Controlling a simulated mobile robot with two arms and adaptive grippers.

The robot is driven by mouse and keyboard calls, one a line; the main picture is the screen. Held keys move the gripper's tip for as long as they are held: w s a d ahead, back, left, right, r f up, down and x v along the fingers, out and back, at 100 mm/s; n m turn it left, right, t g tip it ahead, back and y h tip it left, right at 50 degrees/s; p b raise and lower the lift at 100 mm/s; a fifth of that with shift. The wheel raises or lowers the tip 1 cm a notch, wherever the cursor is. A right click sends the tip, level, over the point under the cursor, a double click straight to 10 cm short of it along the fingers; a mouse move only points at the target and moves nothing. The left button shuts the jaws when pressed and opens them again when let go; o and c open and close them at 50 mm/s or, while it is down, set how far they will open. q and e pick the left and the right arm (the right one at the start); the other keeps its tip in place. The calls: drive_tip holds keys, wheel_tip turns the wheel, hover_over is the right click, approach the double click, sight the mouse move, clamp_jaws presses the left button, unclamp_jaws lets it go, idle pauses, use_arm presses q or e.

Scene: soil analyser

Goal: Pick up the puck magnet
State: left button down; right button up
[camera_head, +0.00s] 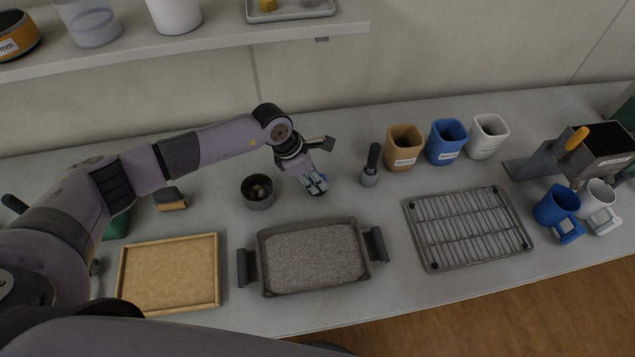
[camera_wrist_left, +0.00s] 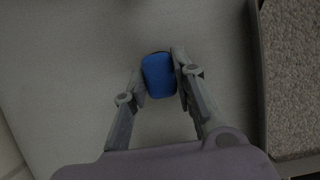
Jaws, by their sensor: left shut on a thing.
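The puck magnet (camera_wrist_left: 158,75) shows in the left wrist view as a small blue rounded block between the two fingers of my left gripper (camera_wrist_left: 160,80). The fingers are shut on its two sides. In the head view my left gripper (camera_head: 318,186) points down over the grey bench behind the tray of soil, and only a little blue shows at its fingertips. I cannot tell whether the magnet touches the bench. My right gripper is not in view.
A grey tray of soil (camera_head: 264,284) stands in front of the gripper. A dark round pot (camera_head: 258,203) is to its left and a dark-handled tool (camera_head: 370,172) to its right. Three cups, a wire rack (camera_head: 408,222) and two mugs stand farther right. A wooden tray (camera_head: 218,270) lies front left.

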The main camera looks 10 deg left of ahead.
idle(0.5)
use_arm(q)
drive_tip(key=shift+r, duration=0.25)
wheel_tip(320, 180, up, 8)
drive_tip(key=b, duration=0.3)
drive_tip(key=shift+r, duration=0.85)
drive_tip(key=c, duration=1.9)
unclamp_jaws()
drive_tip(key=c, duration=2.9)
unclamp_jaws()
drive_tip(key=shift+f, duration=0.1)
